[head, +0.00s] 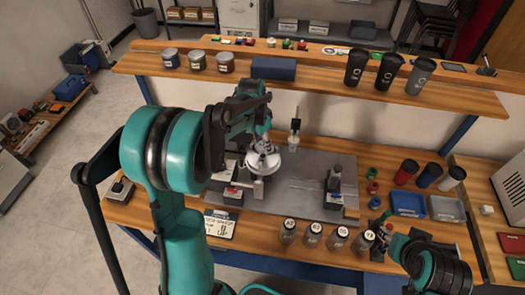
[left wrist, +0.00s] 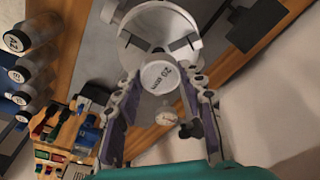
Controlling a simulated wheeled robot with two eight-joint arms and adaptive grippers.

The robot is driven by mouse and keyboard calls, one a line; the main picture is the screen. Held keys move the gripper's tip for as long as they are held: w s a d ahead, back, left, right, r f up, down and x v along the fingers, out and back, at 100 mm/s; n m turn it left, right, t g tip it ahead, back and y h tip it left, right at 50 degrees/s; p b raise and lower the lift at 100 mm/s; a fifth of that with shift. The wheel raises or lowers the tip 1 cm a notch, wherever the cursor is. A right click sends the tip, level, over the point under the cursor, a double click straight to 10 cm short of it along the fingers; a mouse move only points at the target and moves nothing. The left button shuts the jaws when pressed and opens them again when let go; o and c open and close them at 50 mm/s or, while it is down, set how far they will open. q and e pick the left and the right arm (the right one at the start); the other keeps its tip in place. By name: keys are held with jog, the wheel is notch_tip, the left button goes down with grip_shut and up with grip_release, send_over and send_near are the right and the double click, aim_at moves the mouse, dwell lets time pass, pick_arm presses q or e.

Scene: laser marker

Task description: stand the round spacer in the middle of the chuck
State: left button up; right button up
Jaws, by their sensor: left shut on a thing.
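The round spacer (left wrist: 160,77), a short cylinder with a white top marked "20 mm", is between the fingertips of my left gripper (left wrist: 162,82) in the left wrist view. The gripper is shut on it. The silver chuck (left wrist: 155,22) with dark jaws shows beyond the spacer, which overlaps its near edge in that view. I cannot tell the height gap between them. In the head view the chuck (head: 263,160) is on the grey plate, with my left wrist just above and behind it; I cannot make out the spacer there. My right gripper (head: 381,232) is low at the right, its jaws unclear.
Several labelled jars (head: 313,235) stand along the bench's front edge. A dark-based post (head: 333,182) stands on the right of the grey plate (head: 300,190). Cups (head: 406,172) and trays (head: 408,203) are farther right. A raised shelf (head: 310,77) with tins and tumblers runs behind.

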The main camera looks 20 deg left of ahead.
aim_at(262, 146)
pick_arm(q)
notch_tip(262, 146, down, 4)
jog(key=shift+f+b, duration=0.1)
jog(key=shift+b, duration=0.35)
jog(key=o, duration=0.9)
